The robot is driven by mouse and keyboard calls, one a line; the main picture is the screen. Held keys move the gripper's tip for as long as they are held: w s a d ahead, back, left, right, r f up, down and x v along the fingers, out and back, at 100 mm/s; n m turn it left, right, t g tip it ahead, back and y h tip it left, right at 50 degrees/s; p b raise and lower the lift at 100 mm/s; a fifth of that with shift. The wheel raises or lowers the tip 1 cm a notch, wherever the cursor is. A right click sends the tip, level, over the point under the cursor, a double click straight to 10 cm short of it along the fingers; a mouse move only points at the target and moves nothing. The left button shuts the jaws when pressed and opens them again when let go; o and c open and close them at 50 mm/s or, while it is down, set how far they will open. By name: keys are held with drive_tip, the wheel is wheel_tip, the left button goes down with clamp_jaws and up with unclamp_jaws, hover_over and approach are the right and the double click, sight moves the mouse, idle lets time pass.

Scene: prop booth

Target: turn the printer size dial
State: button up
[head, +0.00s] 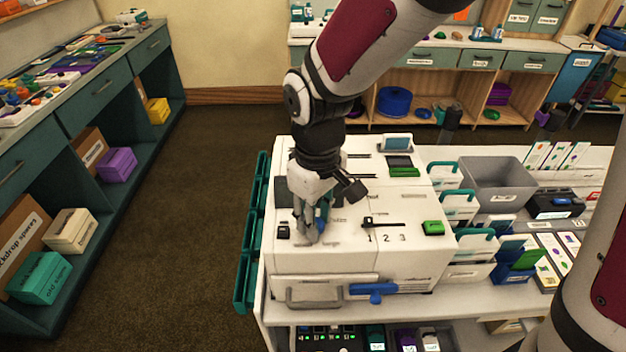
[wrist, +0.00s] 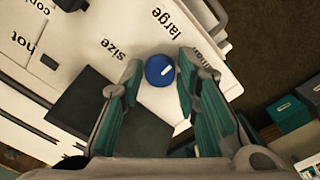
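The size dial is a round blue knob (wrist: 160,70) with a short white mark, on the white printer top, with the words "size" and "large" printed near it in the wrist view. The printer (head: 320,262) stands on a white table in the head view. My gripper (wrist: 158,75) points down at the dial, with one teal-padded finger on each side of it. The fingers are apart and a gap shows beside the knob, so I see no clear grip. In the head view my gripper (head: 312,232) hides most of the dial.
A blue handle (head: 373,291) juts from the printer's front. A black slider (head: 397,224) above the numbers and a green button (head: 433,228) lie right of my gripper. Teal trays (head: 246,262) hang at the left side. A grey bin (head: 497,188) stands to the right.

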clamp_jaws()
drive_tip(key=shift+m, duration=0.3)
drive_tip(key=m+p, duration=0.1)
drive_tip(key=m, duration=0.2)
drive_tip(key=shift+s+m+p, duration=0.1)
drive_tip(key=shift+m+p, duration=0.2)
drive_tip(key=shift+p, duration=0.05)
drive_tip(key=shift+m+p, duration=1.1)
drive_tip(key=shift+m, duration=1.3)
drive_tip(key=o, duration=0.7)
unclamp_jaws()
drive_tip(key=shift+c, duration=0.2)
